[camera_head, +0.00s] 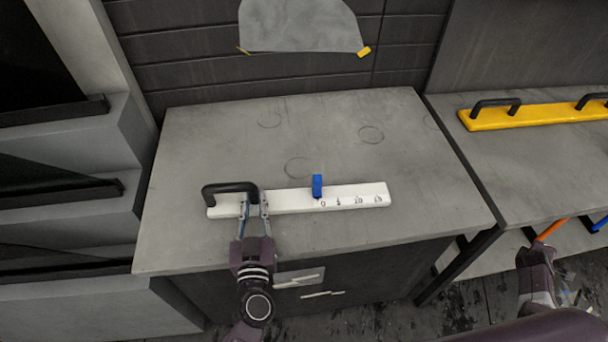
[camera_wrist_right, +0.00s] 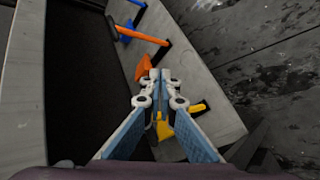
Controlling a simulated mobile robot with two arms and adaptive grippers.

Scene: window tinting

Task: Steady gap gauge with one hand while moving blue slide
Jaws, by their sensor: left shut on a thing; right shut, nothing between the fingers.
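The gap gauge is a long white bar (camera_head: 285,201) lying on the grey cabinet top, with a black handle (camera_head: 228,188) at its left end and printed numbers on its right part. The blue slide (camera_head: 317,186) stands upright on the bar just left of the "0" mark. My left gripper (camera_head: 253,203) is shut on the black handle near its right end, its fingers hiding part of the bar. My right gripper (camera_wrist_right: 160,88) is shut and empty in the right wrist view, away from the gauge, above lower shelving with coloured tools.
A yellow bar with black handles (camera_head: 540,115) lies on the right-hand bench. An orange tool (camera_head: 553,229) and a blue tool (camera_head: 600,223) sit below it. The cabinet top (camera_head: 400,150) is clear behind the gauge. A grey sheet (camera_head: 300,28) hangs on the wall.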

